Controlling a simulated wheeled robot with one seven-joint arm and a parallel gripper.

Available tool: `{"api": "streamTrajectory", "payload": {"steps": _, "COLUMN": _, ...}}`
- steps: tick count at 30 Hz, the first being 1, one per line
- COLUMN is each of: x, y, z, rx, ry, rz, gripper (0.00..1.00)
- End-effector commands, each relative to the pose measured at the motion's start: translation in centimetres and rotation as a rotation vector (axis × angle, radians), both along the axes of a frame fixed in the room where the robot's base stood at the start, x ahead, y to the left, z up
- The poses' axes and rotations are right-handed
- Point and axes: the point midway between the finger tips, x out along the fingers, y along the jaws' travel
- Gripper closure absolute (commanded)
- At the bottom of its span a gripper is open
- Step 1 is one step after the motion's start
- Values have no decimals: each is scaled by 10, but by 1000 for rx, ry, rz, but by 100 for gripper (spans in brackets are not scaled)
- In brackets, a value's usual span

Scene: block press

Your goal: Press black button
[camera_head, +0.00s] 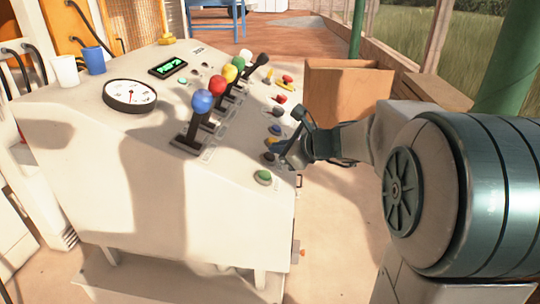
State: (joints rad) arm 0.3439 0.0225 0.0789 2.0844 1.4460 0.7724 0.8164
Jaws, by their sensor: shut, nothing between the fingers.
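A sloped white console (150,135) carries a row of small buttons along its right edge. I cannot tell whether the fingertips touch a button. A green button (263,177) is nearer and a blue one (275,128) is just beyond.
Levers with blue (203,100), red (217,85), yellow, green and black (263,58) knobs stand left of the buttons. A round gauge (130,95), a green display (168,67) and two cups (94,60) are at the left. A cardboard box (345,95) stands behind my gripper.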

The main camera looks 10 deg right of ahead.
Motion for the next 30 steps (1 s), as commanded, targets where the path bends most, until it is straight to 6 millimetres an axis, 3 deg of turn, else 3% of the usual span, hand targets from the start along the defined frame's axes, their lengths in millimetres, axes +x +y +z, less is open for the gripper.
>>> {"api": "streamTrajectory", "payload": {"steps": 30, "x": 1, "y": 3, "z": -7, "rx": 0, "ry": 0, "rz": 0, "gripper": 100}}
